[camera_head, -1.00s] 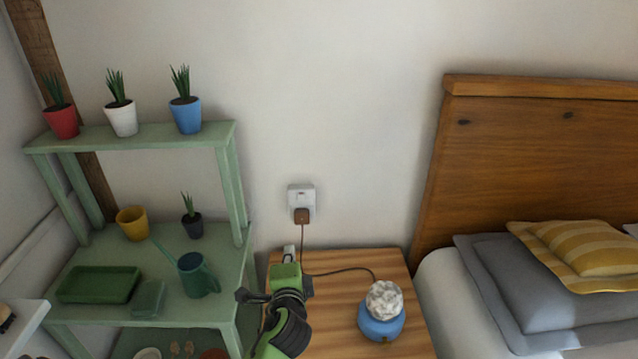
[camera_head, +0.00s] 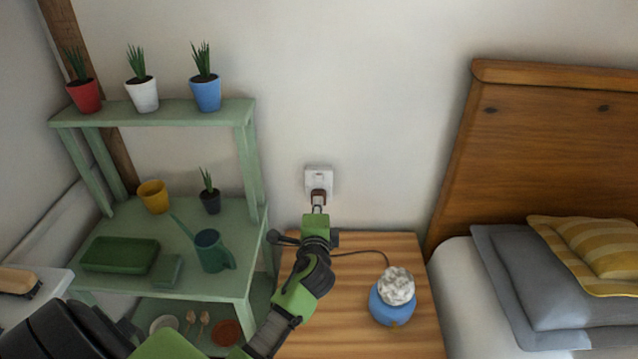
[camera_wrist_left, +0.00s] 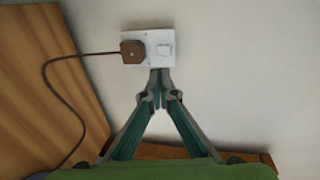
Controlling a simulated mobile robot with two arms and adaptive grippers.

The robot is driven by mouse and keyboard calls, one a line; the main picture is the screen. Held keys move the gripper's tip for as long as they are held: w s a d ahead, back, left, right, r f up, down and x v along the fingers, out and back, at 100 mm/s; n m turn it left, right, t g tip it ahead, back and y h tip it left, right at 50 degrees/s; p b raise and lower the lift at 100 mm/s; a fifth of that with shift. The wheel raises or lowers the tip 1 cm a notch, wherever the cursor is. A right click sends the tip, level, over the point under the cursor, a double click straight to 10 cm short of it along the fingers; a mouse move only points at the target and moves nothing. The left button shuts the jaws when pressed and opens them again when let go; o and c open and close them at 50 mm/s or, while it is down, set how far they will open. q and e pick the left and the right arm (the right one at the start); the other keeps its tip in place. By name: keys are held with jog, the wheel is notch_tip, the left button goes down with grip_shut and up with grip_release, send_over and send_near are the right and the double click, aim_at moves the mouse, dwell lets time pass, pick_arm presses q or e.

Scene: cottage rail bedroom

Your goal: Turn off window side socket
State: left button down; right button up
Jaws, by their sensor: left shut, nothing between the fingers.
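The white wall socket (camera_head: 318,177) is on the wall above the bedside table, with a brown plug (camera_head: 318,196) in it. In the left wrist view the socket (camera_wrist_left: 152,38) has the brown plug (camera_wrist_left: 132,52) on its left and a small white switch (camera_wrist_left: 165,50) on its right. My left gripper (camera_head: 317,210) is shut and empty, its tips at the socket's lower edge in the picture. In the left wrist view its tips (camera_wrist_left: 159,75) lie just below the switch; whether they touch the socket I cannot tell. My right gripper is not in view.
The wooden bedside table (camera_head: 400,335) bears a blue lamp (camera_head: 393,297) whose brown cord runs to the plug. A green shelf (camera_head: 180,235) with potted plants and a watering can (camera_head: 212,251) stands on the left. The bed's headboard (camera_head: 540,160) is on the right.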

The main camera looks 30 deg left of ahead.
aim_at(319, 177)
pick_arm(q)
jog(key=x, duration=0.6)
jog(key=r+x, duration=0.1)
jog(key=x, duration=0.2)
jog(key=shift+w+a, duration=0.3)
jog(key=shift+w, duration=0.05)
jog(key=shift+w+a+r+p, duration=0.2)
jog(key=shift+w+r+p, duration=0.15)
jog(key=shift+r+p, duration=0.25)
jog(key=shift+f, duration=0.45)
